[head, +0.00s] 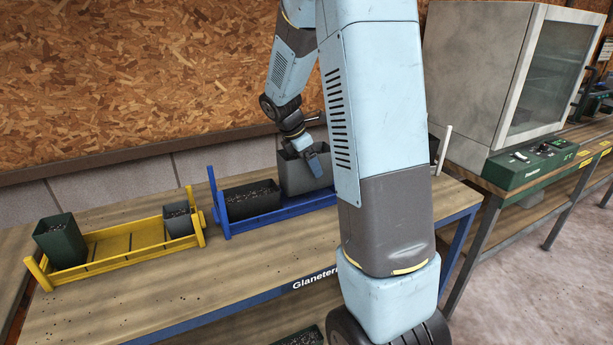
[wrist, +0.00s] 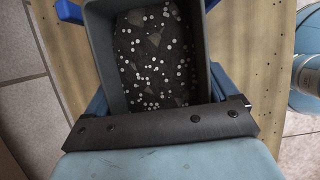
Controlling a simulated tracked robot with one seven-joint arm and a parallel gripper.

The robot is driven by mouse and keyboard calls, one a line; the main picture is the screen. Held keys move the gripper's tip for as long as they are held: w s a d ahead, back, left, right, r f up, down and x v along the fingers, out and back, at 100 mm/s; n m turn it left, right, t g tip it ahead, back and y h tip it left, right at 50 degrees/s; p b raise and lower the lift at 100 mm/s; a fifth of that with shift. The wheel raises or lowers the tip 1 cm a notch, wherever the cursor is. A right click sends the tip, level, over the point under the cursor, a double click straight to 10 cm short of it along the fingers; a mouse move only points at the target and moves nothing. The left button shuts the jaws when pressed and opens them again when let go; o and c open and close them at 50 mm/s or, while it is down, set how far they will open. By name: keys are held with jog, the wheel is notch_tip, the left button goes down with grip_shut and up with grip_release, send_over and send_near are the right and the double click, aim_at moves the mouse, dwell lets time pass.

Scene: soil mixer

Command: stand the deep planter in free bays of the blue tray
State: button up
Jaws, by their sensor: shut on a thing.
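The deep planter (head: 297,176) is a tall grey box. In the wrist view its open top (wrist: 203,45) shows dark soil with white specks. My gripper (head: 312,158) is shut on its wall. The planter is upright over the blue tray (head: 280,213), right of a long dark planter (head: 250,200) standing in that tray. Its base is close to the tray's front rail; I cannot tell whether it rests in the bays or hangs just above. My arm hides the tray's right part. Bits of the blue tray show at the top of the wrist view (wrist: 70,11).
A yellow tray (head: 125,243) at left holds a dark green planter (head: 61,243) and a small grey pot (head: 179,220), with bare slats between. The bench front (head: 200,275) is clear. A grey cabinet (head: 480,75) stands at right. A wood-chip wall closes the back.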

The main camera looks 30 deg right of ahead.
aim_at(308, 174)
jog(key=shift+f, duration=1.95)
jog(key=shift+f, duration=0.1)
jog(key=o, duration=1.1)
jog(key=shift+c, duration=0.2)
jog(key=shift+r, duration=2.3)
jog(key=v, duration=1.3)
jog(key=shift+r, duration=0.3)
jog(key=shift+a, duration=0.1)
